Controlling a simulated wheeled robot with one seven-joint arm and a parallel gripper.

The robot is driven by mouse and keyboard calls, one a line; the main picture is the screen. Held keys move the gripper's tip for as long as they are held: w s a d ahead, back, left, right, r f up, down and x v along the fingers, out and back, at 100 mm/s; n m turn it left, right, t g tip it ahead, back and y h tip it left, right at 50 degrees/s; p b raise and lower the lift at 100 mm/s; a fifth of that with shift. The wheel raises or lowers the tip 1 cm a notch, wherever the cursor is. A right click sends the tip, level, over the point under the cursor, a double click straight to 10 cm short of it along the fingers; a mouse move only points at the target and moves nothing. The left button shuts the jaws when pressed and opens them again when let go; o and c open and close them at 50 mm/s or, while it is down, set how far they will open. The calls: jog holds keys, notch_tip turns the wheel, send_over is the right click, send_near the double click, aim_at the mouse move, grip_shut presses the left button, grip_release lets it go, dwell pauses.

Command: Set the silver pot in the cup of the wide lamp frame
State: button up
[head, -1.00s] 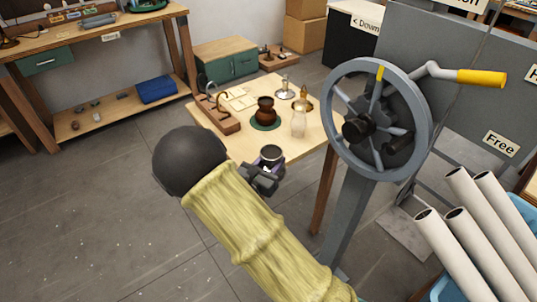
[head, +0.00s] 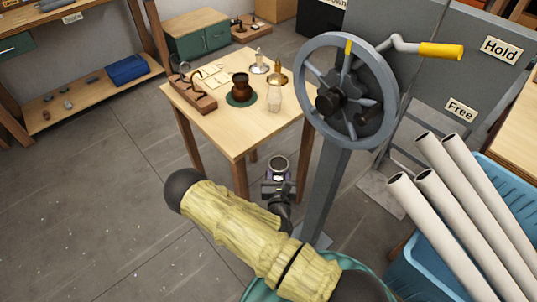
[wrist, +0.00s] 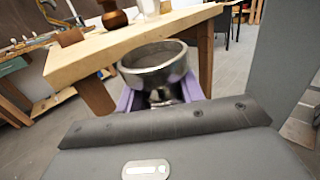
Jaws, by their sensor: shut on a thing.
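The silver pot (wrist: 155,65), an open round metal cup with a dark inside, is held upright between the purple fingers of my gripper (wrist: 160,98). In the head view the pot (head: 279,163) and gripper (head: 279,180) are in front of the table's near edge, apart from it. Two small metal stands are at the table's back: a silver one (head: 259,63) and a brass one (head: 277,73). I cannot tell which is the wide lamp frame, and their cups are too small to make out.
The wooden table (head: 238,130) holds a brown pot (head: 241,88) on a green mat, a glass chimney (head: 274,97) and a wooden rack (head: 193,93). A grey handwheel (head: 304,90) on a post stands close right. Pale tubes (head: 440,215) stand in a blue bin. Left floor is clear.

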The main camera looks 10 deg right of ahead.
jog(key=s+d+f+n+y, duration=0.1)
jog(key=s+d+f+y, duration=0.1)
jog(key=s+d+f, duration=0.1)
jog(key=shift+d+f+n+y+p, duration=0.3)
jog(key=shift+f+p, duration=0.1)
jog(key=shift+f, duration=0.4)
jog(key=shift+s, duration=0.1)
